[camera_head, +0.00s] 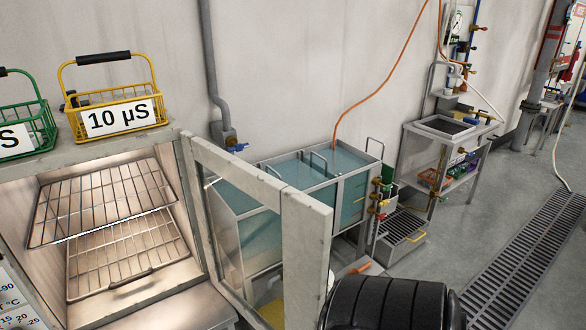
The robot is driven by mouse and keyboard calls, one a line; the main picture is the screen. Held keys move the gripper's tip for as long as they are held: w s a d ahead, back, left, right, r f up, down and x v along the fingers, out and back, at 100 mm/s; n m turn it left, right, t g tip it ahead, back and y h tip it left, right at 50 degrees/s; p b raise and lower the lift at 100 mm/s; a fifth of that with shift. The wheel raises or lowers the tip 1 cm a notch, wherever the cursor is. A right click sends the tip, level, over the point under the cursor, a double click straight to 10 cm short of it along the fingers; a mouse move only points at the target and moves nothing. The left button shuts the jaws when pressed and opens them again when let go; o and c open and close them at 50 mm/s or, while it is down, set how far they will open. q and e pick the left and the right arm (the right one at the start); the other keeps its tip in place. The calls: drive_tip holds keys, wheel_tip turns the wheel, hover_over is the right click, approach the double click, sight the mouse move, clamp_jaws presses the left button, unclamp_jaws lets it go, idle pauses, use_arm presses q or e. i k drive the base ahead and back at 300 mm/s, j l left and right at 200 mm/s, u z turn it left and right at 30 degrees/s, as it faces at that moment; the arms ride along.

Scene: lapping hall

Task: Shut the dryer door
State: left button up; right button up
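The dryer (92,152) is at the left, a grey metal cabinet with a lit chamber. Two wire racks, the upper one (105,200) and the lower one (128,255), are inside and look empty. The dryer door (306,250) stands open, hinged at the right side of the opening and swung out toward me. It has a thick, worn grey frame around a glass pane. Its lower near corner is cut off by the bottom edge of the picture. No fingers of my left or right gripper show.
A yellow basket marked 10 µS (118,112) and a green basket (22,130) stand on top of the dryer. Water tanks (350,200) stand behind the door, seen partly through its glass. A steel stand (445,150) is farther right. A floor grating (530,255) and open floor lie at right.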

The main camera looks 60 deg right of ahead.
sight(306, 225)
drive_tip(key=k+l, duration=0.1)
drive_tip(key=l, duration=2.1)
drive_tip(key=k, duration=0.05)
